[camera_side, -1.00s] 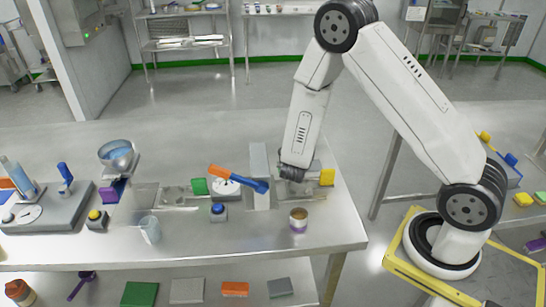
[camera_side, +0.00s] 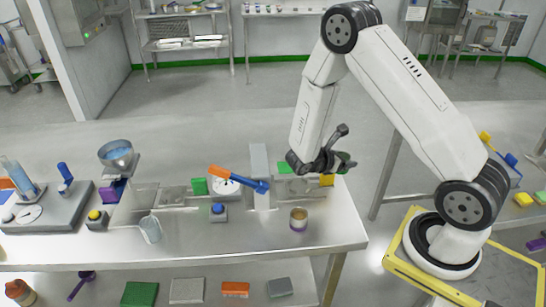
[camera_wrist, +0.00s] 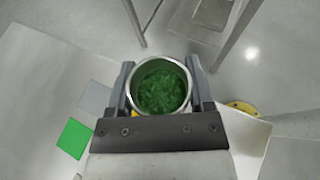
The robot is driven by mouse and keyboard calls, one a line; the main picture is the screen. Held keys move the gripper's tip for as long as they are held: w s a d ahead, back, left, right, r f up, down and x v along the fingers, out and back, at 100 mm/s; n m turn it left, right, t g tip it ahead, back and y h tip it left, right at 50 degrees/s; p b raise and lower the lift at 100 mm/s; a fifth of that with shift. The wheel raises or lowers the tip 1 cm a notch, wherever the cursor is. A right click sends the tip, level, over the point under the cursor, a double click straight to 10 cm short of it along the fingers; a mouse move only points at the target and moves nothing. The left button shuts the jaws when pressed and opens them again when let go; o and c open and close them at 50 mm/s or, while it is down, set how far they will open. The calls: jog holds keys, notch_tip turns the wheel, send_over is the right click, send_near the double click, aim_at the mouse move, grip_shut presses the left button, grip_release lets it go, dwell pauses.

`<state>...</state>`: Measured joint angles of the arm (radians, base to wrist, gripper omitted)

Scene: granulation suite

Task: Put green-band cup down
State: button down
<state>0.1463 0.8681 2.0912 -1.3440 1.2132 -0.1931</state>
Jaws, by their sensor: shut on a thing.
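My gripper (camera_wrist: 160,95) is shut on a metal-rimmed cup (camera_wrist: 130,95) of green granules in the wrist view, with one finger on each side of it. The wrist view looks into its mouth; its outer band is hidden. In the side view my gripper (camera_side: 342,150) is above the right end of the steel table (camera_side: 260,240), and a bit of green (camera_side: 347,164) shows at its fingers. A green square (camera_side: 286,167) lies on the table to the left of my gripper; a green square also shows in the wrist view (camera_wrist: 74,138).
A yellow block (camera_side: 327,180) is below my gripper. An orange-and-blue tool (camera_side: 238,179), a blue button (camera_side: 217,209) and a clear beaker (camera_side: 151,231) are to the left. The front middle is clear.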

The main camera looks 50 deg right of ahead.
jog(key=s+a+f+m+g+y, duration=0.2)
jog(key=s+a+m+g+y, duration=0.7)
jog(key=m+y, duration=1.15)
jog(key=w+d+r+m+t+y, duration=0.1)
jog(key=w+d+r+m+t, duration=0.1)
jog(key=w+m+t, duration=0.75)
jog(key=w+d+r+m+t+y, duration=0.1)
jog(key=w+d+r+m+t, duration=0.2)
jog(key=w+m+t, duration=0.7)
jog(key=w+d+f+t, duration=0.1)
jog(key=w+f, duration=0.2)
jog(key=w+d+f+m+t, duration=0.1)
jog(key=w+f, duration=0.2)
jog(key=w+d+f+t, duration=0.1)
jog(key=w+f, duration=0.1)
jog(key=shift+w+d+f+m, duration=0.2)
jog(key=shift+w+f+m, duration=0.1)
jog(key=shift+w+f, duration=0.1)
jog(key=shift+w+d+f, duration=0.2)
jog(key=shift+w+f, duration=0.25)
jog(key=shift+f, duration=0.05)
